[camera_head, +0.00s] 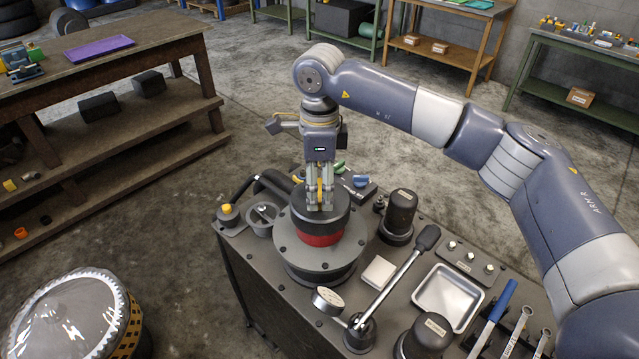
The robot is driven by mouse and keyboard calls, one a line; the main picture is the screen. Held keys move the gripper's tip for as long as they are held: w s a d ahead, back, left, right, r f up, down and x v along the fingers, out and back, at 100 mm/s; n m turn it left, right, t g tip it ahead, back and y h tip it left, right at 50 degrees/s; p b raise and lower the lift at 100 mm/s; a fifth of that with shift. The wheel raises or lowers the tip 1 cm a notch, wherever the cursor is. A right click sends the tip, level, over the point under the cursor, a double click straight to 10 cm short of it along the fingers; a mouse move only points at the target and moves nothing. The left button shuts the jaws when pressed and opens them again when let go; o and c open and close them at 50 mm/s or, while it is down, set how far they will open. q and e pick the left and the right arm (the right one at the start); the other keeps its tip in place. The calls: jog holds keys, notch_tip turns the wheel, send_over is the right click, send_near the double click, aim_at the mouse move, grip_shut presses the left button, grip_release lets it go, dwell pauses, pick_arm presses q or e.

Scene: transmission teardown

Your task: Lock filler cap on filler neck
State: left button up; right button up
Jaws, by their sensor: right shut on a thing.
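My right gripper (320,206) points straight down over the round assembly on the dark workbench. Its fingers are shut on the filler cap (299,218), a black round piece, with a narrow yellow part showing between the fingers. A red band (319,239) shows directly under the black piece. Below it is the wide grey flanged filler neck (316,268), with bolts around its rim. The cap looks level and seated on the neck, but I cannot tell whether it is locked. My left gripper is not in view.
The workbench (262,296) is crowded: a black-handled lever (403,270), a gauge (327,300), a metal tray (449,296), black cylinders (398,213) and wrenches (517,330) stand close by. A wooden table (110,50) is at left. The floor between is clear.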

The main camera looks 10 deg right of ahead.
jog(key=o, duration=1.5)
jog(key=o, duration=0.4)
jog(key=shift+r+p, duration=1.7)
jog(key=shift+r, duration=1.85)
